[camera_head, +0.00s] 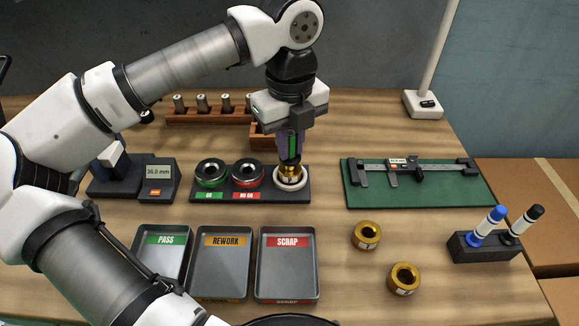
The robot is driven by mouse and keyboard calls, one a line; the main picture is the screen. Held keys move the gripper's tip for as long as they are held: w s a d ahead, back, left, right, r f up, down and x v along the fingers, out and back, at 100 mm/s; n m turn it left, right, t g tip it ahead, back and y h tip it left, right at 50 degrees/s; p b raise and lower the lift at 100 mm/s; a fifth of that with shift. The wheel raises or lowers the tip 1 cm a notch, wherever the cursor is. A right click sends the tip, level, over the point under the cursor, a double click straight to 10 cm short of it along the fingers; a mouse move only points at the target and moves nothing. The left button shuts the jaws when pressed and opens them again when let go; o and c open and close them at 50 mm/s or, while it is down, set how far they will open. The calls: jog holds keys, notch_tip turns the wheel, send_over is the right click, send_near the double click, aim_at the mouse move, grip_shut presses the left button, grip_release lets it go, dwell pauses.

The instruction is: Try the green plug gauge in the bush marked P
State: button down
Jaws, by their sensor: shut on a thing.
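My gripper (290,154) points straight down and is shut on the green plug gauge (292,142), whose green part shows between the fingers. Directly below is a brass bush (290,173), seated in the white ring (291,184) at the right end of a black stand. The gauge's lower end is hidden by the fingers and bush, so I cannot tell how far in it is. Two more brass bushes stand on the table, one (366,236) by the green mat and one (404,279) nearer the front. Their marks are too small to read.
The black stand (222,196) also holds green and red ring gauges. PASS (147,277), REWORK (221,292) and SCRAP (287,290) trays are in front. A caliper (418,171) lies on a green mat (440,196). A marker holder (484,249) is at right, a wooden rack (208,117) behind.

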jog(key=shift+r, duration=0.55)
dwell(1.2)
jog(key=shift+s+f+b, duration=0.15)
jog(key=shift+f+b, duration=0.65)
jog(key=shift+b, duration=0.1)
dwell(2.6)
jog(key=shift+r, duration=0.7)
dwell(0.5)
jog(key=shift+f+b, duration=0.3)
jog(key=shift+b, duration=0.05)
dwell(1.2)
